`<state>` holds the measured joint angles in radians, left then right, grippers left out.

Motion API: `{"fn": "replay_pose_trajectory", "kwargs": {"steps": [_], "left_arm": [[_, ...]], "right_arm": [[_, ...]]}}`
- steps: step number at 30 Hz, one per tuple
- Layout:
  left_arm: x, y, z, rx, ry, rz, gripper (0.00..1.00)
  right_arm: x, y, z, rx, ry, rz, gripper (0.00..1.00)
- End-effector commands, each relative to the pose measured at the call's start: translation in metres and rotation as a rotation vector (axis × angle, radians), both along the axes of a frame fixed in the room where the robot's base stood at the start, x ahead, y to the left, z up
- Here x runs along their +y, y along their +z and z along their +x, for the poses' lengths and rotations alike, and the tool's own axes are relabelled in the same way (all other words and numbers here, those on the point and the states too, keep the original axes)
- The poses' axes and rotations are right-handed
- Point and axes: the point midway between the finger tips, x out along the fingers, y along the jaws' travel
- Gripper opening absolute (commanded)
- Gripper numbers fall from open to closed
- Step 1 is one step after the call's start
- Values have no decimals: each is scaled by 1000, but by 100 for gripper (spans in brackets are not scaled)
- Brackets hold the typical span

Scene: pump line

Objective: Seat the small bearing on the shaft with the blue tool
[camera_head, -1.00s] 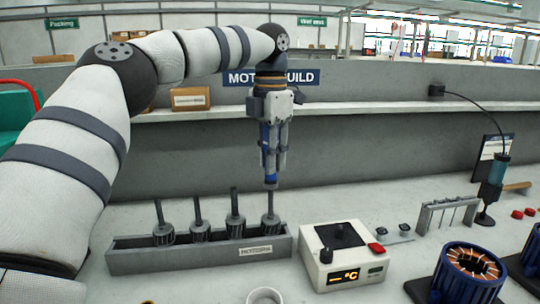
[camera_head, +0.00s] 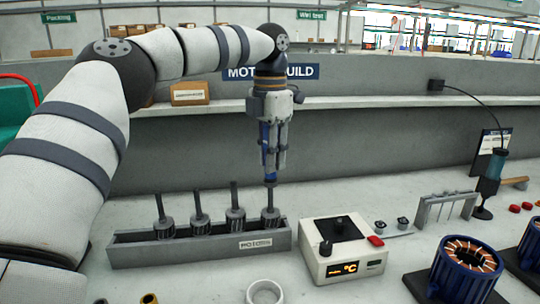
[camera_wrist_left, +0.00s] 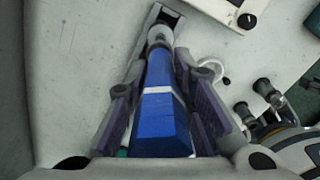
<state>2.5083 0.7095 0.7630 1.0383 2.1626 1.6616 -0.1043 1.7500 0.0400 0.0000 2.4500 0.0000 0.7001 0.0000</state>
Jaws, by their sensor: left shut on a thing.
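The blue tool (camera_head: 266,150) is upright in my left gripper (camera_head: 273,160), whose fingers are shut around it. The wrist view also shows the blue tool (camera_wrist_left: 162,115) between the purple-grey finger pads. Its lower end meets the top of the shaft (camera_head: 270,198) on the rightmost rotor (camera_head: 270,218) in the grey rack (camera_head: 190,250). A small grey collar shows at this joint; I cannot tell whether it is the small bearing or how far down it sits. My right gripper is not in view.
Several rotors with upright shafts stand in the rack. A white heater box (camera_head: 345,248) is just right of it. A pale ring (camera_head: 265,292) lies in front. Blue stators (camera_head: 468,268) and a grey stand (camera_head: 446,207) are further right.

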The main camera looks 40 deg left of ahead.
Motion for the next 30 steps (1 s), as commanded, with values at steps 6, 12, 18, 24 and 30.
{"fn": "replay_pose_trajectory", "kwargs": {"steps": [6,12,18,24,30], "left_arm": [[0,-2,0,0,0,0,0],[0,-8,0,-1,0,0,0],[0,-14,0,-1,1,0,0],[0,-20,0,-1,0,1,0],[0,-26,0,-1,0,1,0]], "right_arm": [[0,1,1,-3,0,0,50],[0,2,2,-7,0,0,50],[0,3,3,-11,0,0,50],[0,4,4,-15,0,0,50],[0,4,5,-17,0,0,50]]}}
